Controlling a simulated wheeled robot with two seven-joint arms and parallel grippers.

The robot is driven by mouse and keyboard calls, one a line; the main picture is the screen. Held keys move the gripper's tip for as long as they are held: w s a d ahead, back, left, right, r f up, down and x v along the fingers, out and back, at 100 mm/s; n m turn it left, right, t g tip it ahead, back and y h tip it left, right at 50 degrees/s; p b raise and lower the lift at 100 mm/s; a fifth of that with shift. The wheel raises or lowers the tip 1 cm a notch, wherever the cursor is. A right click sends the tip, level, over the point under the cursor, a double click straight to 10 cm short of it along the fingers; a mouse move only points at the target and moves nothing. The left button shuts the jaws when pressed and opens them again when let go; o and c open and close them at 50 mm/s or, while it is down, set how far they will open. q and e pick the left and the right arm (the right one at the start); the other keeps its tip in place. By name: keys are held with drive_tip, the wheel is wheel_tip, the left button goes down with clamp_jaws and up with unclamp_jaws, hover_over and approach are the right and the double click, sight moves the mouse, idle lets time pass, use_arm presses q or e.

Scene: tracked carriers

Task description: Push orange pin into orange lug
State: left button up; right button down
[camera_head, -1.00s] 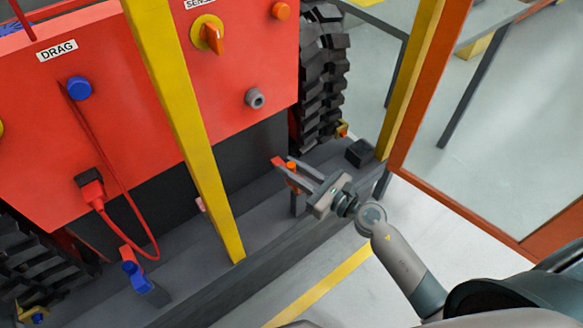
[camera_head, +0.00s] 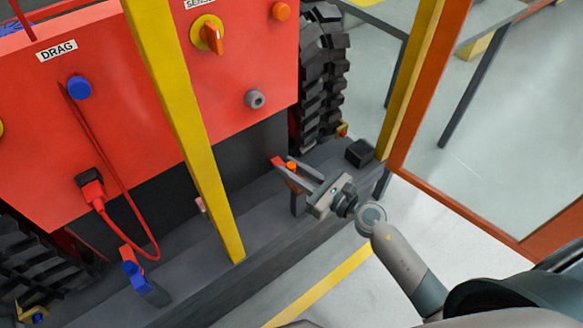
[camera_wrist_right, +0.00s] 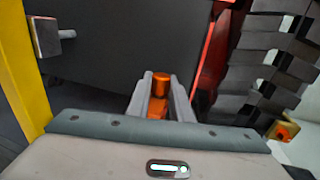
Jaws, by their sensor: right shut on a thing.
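My right gripper (camera_head: 284,168) reaches in from the right, low in front of the red machine. It is shut on the orange pin (camera_head: 291,166), whose rounded top shows between the fingers. In the right wrist view the pin (camera_wrist_right: 160,82) stands upright between the two grey fingers (camera_wrist_right: 160,95). An orange part (camera_wrist_right: 157,106), perhaps the orange lug, shows just below it between the fingers. A grey post (camera_head: 298,204) stands under the gripper. Fingers hide the lower pin, so I cannot tell how deep it sits. My left gripper is not in view.
A yellow upright (camera_head: 185,125) stands left of my right gripper.

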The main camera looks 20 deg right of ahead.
drive_tip(key=shift+f, duration=0.25)
idle(0.3)
drive_tip(key=c, duration=1.5)
unclamp_jaws()
drive_tip(key=shift+s+d, duration=0.1)
drive_tip(key=shift+s, duration=0.05)
drive_tip(key=b+v, duration=0.4)
drive_tip(key=v, duration=1.3)
drive_tip(key=shift+s+f, duration=0.1)
